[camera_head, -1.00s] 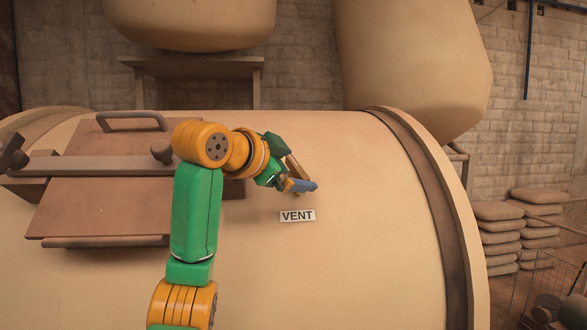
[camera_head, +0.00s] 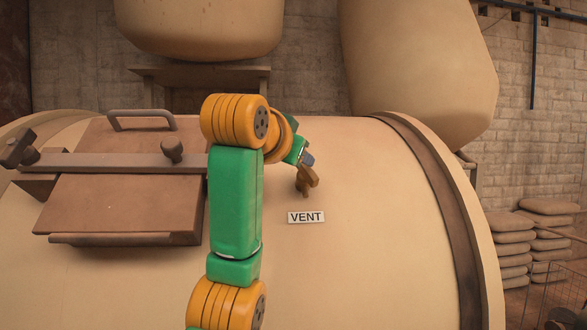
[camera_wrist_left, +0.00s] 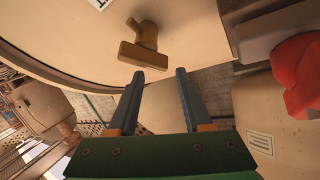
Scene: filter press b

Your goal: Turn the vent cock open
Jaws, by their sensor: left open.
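The vent cock (camera_head: 307,178) is a small brass-brown fitting with a bar handle. It stands on the tan vessel just above the white VENT label (camera_head: 306,217). In the left wrist view the cock (camera_wrist_left: 145,45) shows its handle as a short, slightly tilted bar. My left gripper (camera_head: 305,158) is at the cock's upper side in the head view, partly hidden by my wrist. In the left wrist view its two fingers (camera_wrist_left: 159,76) are apart and empty. The cock lies beyond the fingertips, not between them. My right gripper is not in view.
A brown hatch (camera_head: 125,205) with a handle and crossbar is left of my arm. The vessel's raised rim band (camera_head: 440,200) curves on the right. Several stacked sacks (camera_head: 512,237) stand far right. A red object (camera_wrist_left: 300,75) shows at the wrist view's right edge.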

